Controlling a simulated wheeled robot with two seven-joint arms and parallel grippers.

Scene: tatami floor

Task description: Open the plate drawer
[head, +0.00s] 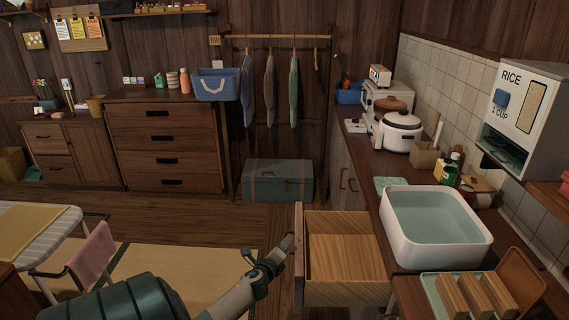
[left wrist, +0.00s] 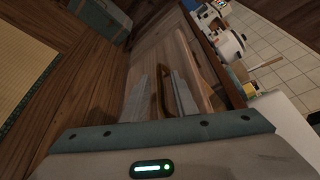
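A wooden drawer (head: 345,255) stands pulled out from under the counter in the head view, its front panel facing left. The part of its inside that I see is bare wood; no plates show. My left gripper (head: 285,246) is at the outer side of the drawer front. In the left wrist view the drawer's handle (left wrist: 160,92), a brown upright bar, lies between the two grey fingers of my left gripper (left wrist: 166,85), which appear closed on it. My right gripper is in neither view.
The counter holds a white basin (head: 437,228), a green rack with wooden pieces (head: 470,292) and a rice cooker (head: 397,132). A green trunk (head: 278,181) stands at the back wall. A pink-backed chair (head: 92,250) is at left. The floor left of the drawer is clear.

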